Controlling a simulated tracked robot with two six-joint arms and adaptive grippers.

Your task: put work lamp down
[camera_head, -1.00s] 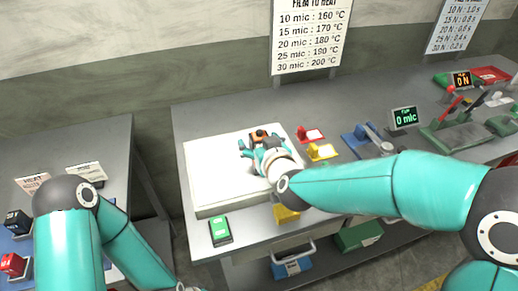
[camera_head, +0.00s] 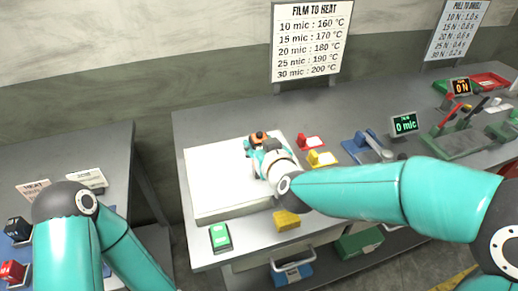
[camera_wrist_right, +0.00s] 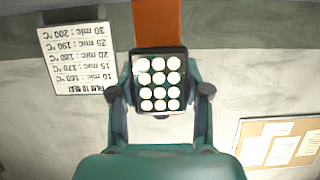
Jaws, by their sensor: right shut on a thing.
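The work lamp (camera_wrist_right: 160,80) fills the middle of the right wrist view. It has a black head with rows of round white lights and an orange part (camera_wrist_right: 158,22) above it. My right gripper (camera_wrist_right: 160,95) is shut on it, a finger on each side. In the head view the lamp's orange and black end (camera_head: 257,138) shows beyond my right gripper (camera_head: 262,154), over the back part of the white slab (camera_head: 215,175). I cannot tell whether the lamp touches the slab. My left gripper is out of view; only its arm shows.
Red (camera_head: 311,142) and yellow (camera_head: 321,158) blocks sit right of the slab. A blue device (camera_head: 366,144) and the "0 mic" display (camera_head: 404,124) stand farther right. A green box (camera_head: 220,237) and a yellow block (camera_head: 286,221) lie near the table's front edge.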

